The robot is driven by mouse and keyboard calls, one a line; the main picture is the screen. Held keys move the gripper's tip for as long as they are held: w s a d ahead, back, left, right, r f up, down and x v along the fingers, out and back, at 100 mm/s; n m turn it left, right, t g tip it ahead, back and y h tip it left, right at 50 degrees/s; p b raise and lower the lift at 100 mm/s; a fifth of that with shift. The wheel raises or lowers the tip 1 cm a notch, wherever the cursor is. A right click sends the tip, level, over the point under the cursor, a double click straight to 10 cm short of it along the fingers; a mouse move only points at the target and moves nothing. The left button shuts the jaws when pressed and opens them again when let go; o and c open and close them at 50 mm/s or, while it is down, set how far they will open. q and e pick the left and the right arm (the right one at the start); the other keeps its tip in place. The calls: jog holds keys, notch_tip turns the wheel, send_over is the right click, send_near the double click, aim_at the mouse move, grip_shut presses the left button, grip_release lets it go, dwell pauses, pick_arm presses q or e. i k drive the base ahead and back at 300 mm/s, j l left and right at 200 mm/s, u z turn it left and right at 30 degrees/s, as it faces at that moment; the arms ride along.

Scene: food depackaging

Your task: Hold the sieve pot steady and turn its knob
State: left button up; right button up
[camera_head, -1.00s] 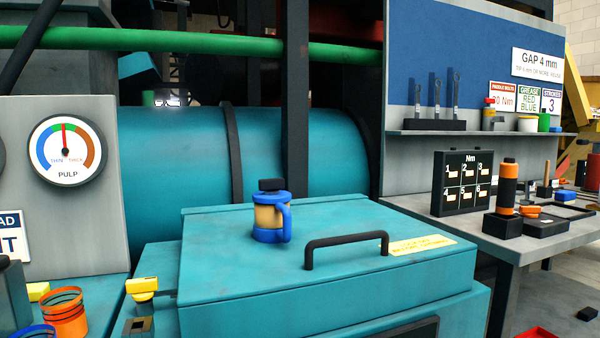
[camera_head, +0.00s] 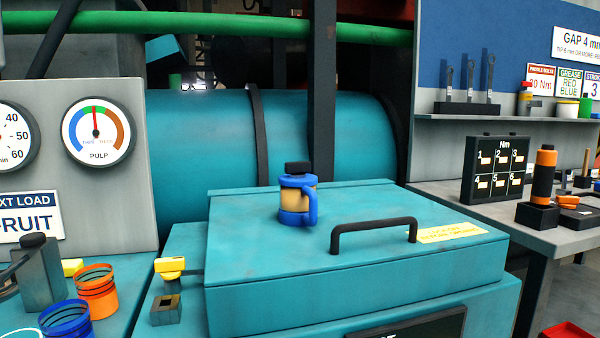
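The likely sieve pot is a small blue pot (camera_head: 298,203) with a tan middle band and a blue side handle on its right. It stands upright on the flat teal lid (camera_head: 260,240) of the machine. A black knob (camera_head: 298,168) sits on its top. Nothing touches the pot. Neither of my grippers shows in the head view, so their state cannot be seen.
A black bar handle (camera_head: 374,232) rises from the lid right of the pot. Orange (camera_head: 97,292) and blue (camera_head: 66,322) ring-shaped cups stand lower left, near a yellow-topped lever (camera_head: 170,265). A grey workbench (camera_head: 560,236) with tools is at right.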

aim_at(295, 170)
jog(key=i+l+u, duration=0.45)
jog(key=i+l, duration=0.25)
jog(key=l, duration=0.15)
